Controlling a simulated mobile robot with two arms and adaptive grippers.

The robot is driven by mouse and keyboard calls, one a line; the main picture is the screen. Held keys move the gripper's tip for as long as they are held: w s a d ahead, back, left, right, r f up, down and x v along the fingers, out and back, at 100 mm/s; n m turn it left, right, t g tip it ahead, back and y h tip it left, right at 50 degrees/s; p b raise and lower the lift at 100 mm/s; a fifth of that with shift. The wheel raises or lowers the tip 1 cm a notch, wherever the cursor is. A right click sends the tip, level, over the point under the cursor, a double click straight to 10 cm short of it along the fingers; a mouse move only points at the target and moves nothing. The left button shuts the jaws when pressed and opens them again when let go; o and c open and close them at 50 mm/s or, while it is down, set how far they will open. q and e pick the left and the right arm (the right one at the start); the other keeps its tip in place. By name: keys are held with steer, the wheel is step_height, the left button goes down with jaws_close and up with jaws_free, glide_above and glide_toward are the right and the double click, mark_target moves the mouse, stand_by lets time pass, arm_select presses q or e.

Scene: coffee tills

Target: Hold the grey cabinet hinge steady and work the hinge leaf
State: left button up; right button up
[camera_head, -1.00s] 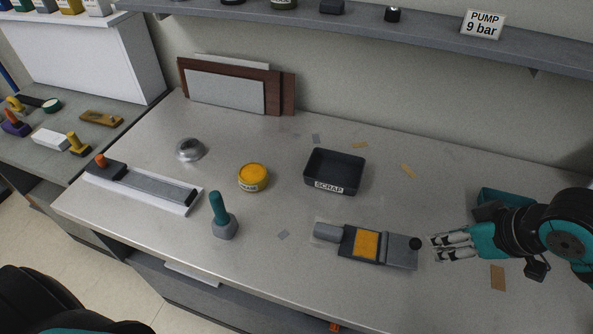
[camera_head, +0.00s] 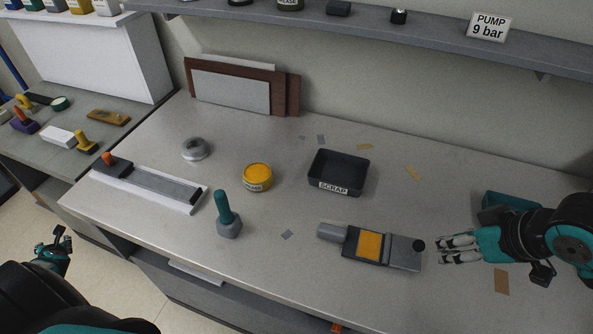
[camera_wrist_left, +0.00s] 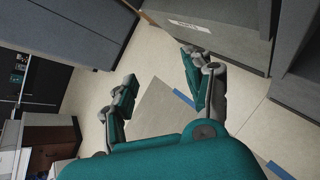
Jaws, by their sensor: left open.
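The grey cabinet hinge (camera_head: 404,252) appears to be the flat grey piece lying at the front right of the bench. My left gripper (camera_head: 60,240) is low at the left, off the bench, far from the hinge. The left wrist view shows its open, empty fingers (camera_wrist_left: 150,85) over the floor.
A black scrap tray (camera_head: 339,188), a yellow tin (camera_head: 257,177) and a teal-handled tool (camera_head: 227,215) stand on the bench. A white-based rail (camera_head: 160,186) lies at left. A teal box (camera_head: 509,204) sits behind my right gripper. Small scraps lie about.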

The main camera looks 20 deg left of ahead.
arm_select(q)
steer(key=w+a+r+m+t+y, duration=0.1)
steer(key=w+a+r, duration=0.25)
steer(key=r, duration=0.35)
steer(key=w+a+r+m+t, duration=0.1)
steer(key=w+a+r, duration=0.1)
steer(key=w+r, duration=0.4)
steer(key=w+a+r+m+t+y, duration=0.1)
steer(key=w+a+r, duration=0.2)
steer(key=r, duration=0.5)
steer(key=w+d+r+m+t+h, duration=0.25)
steer(key=w+d+t+h, duration=0.4)
steer(key=w+d, duration=1.05)
steer(key=w+d+r+m+h, duration=0.2)
steer(key=w+d+m+h, duration=0.1)
steer(key=w+d+h, duration=0.65)
step_height(320, 180, up, 7)
steer(key=m+g+h, duration=0.1)
steer(key=m+g, duration=1.2)
steer(key=m, duration=0.4)
glide_above(324, 226)
steer(key=a, duration=0.6)
steer(key=shift+t, duration=0.25)
steer(key=x, duration=1.6)
steer(key=shift+s+d, duration=0.25)
steer(key=shift+d, duration=0.1)
